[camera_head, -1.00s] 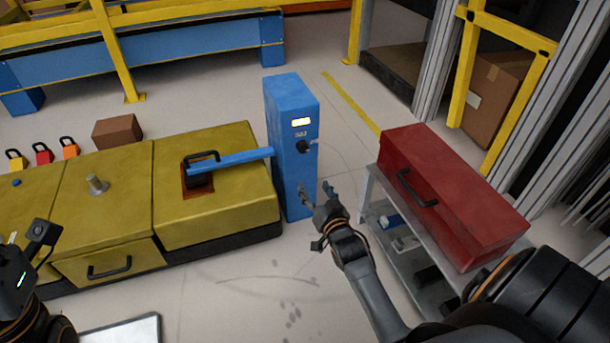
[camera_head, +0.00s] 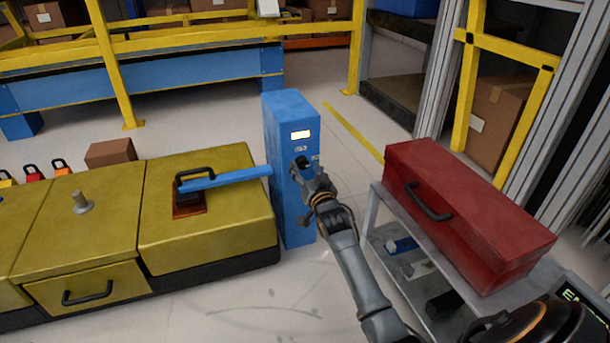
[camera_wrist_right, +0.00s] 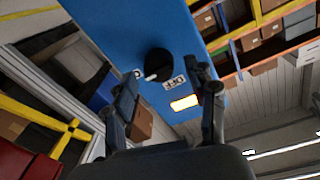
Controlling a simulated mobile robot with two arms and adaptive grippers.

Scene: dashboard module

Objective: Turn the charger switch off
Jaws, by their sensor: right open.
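The blue charger post (camera_head: 283,200) stands upright right of the yellow module. In the right wrist view the switch (camera_wrist_right: 158,64), a round black knob with a light pointer mark, lies ahead between the two spread fingers (camera_wrist_right: 165,95). The fingers look apart from the knob. The display (camera_wrist_right: 185,102) is lit there too. My left gripper is not in the head view.
A blue bar (camera_head: 228,178) runs from the yellow module (camera_head: 210,235) to the post. A red toolbox (camera_head: 465,215) sits on a grey cart (camera_head: 405,290) at the right, close to my right arm. Floor is clear in front of the post.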

